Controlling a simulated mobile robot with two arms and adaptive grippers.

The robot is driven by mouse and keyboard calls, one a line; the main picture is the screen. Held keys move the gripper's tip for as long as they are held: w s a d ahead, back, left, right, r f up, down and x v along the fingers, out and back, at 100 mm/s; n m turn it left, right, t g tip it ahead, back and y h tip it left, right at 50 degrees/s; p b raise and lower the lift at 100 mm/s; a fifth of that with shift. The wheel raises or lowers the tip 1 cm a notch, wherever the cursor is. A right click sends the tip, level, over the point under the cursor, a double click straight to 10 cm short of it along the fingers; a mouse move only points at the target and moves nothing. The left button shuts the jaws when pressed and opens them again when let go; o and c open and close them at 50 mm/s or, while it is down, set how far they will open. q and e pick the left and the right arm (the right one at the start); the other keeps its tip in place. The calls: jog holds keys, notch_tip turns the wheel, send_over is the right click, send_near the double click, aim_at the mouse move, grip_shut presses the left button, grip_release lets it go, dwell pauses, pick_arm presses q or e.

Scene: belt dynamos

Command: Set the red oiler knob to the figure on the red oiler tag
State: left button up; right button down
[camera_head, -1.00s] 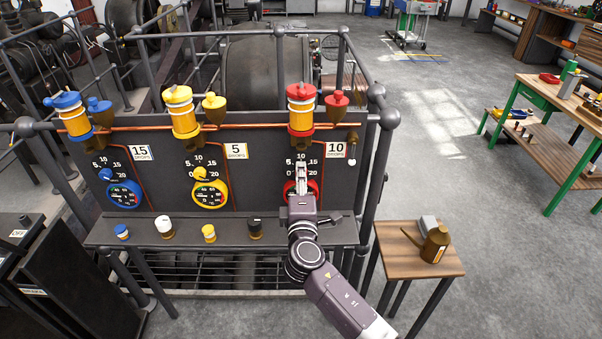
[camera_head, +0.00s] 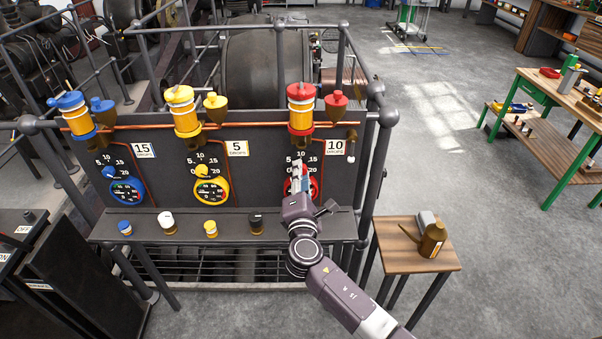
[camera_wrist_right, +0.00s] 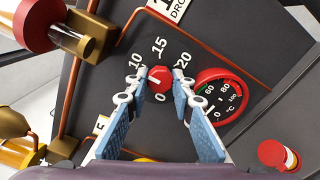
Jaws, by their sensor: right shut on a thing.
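The red oiler (camera_head: 301,112) stands at the right end of the dark panel. Its white tag (camera_head: 335,147) reads 10 DROPS. My right gripper (camera_head: 297,168) is at the red scale below it and hides the knob in the head view. In the right wrist view, the red knob (camera_wrist_right: 160,79) sits between the fingertips of my right gripper (camera_wrist_right: 158,84), which is shut on it. A white pointer line on the knob points left, toward the left finger. The figures 10, 15, 20 and 0 show around it; 5 is not visible there. My left gripper is out of view.
A red-rimmed temperature gauge (camera_wrist_right: 222,95) is close beside the knob. Yellow (camera_head: 185,112) and blue (camera_head: 75,115) oilers stand to the left. Several small capped jars stand on the shelf (camera_head: 190,224) below. A stool (camera_head: 400,262) with an oil can (camera_head: 432,240) is at right.

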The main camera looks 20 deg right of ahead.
jog(key=shift+f, duration=0.15)
jog(key=c, duration=1.7)
grip_release()
jog(key=shift+o, duration=0.2)
jog(key=v, duration=1.2)
